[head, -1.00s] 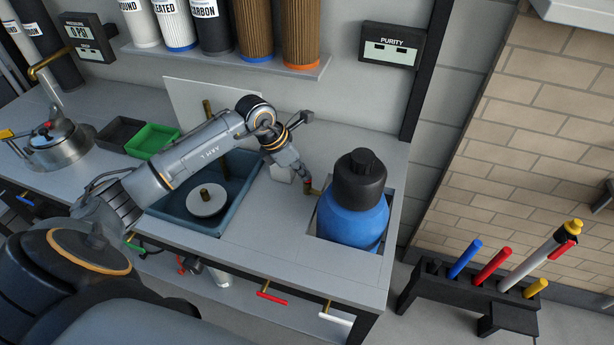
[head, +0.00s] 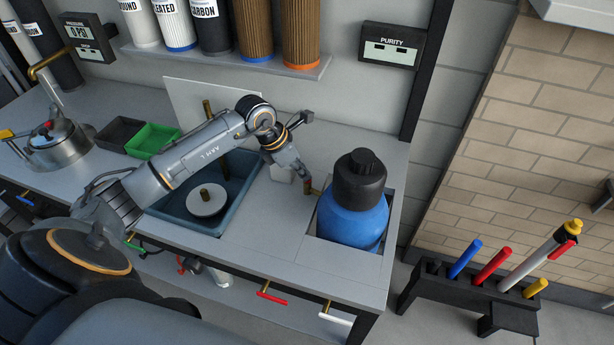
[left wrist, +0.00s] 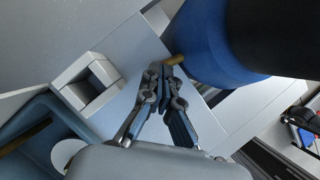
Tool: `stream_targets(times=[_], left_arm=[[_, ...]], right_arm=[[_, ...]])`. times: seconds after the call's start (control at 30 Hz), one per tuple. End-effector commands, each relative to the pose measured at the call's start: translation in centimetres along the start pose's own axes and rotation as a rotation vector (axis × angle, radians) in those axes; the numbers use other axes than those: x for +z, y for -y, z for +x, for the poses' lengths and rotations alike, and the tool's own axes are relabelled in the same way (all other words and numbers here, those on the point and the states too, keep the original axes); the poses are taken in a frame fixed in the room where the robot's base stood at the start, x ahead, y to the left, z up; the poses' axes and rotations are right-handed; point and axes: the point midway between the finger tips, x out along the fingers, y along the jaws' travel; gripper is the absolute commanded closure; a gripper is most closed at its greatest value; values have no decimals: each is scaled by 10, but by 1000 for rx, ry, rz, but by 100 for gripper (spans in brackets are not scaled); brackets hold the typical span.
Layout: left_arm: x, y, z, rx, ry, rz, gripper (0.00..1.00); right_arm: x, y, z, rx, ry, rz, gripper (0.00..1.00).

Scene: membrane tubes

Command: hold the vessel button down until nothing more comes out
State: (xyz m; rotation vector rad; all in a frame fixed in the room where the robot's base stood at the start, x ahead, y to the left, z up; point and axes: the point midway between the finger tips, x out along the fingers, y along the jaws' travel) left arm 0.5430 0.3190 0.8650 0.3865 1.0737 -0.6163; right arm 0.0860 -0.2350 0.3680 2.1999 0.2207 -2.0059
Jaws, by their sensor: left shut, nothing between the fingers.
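The vessel is a blue tank (head: 350,222) with a black cap, standing in a cut-out at the right end of the bench. A short brass-coloured spout or stub (head: 315,191) sticks out of its left side; it also shows in the left wrist view (left wrist: 174,60). My left gripper (head: 306,186) is shut and empty, its fingertips at this stub. In the left wrist view the fingertips (left wrist: 170,70) meet or nearly meet the stub; contact is unclear. A small reddish spot shows by the fingertips in the head view, and the button itself cannot be made out. No outflow is visible.
A pale square hollow block (left wrist: 88,84) stands left of the gripper. A blue-grey sink (head: 232,190) with a white disc lies further left. A purity display (head: 390,46) hangs on the wall. The bench front (head: 290,230) is clear.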

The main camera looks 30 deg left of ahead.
Motion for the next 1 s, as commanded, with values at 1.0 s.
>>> stream_targets(times=[1.0], left_arm=[[0, 0, -35, 0, 0, 0, 100]], right_arm=[[-2, 0, -19, 0, 0, 0, 60]])
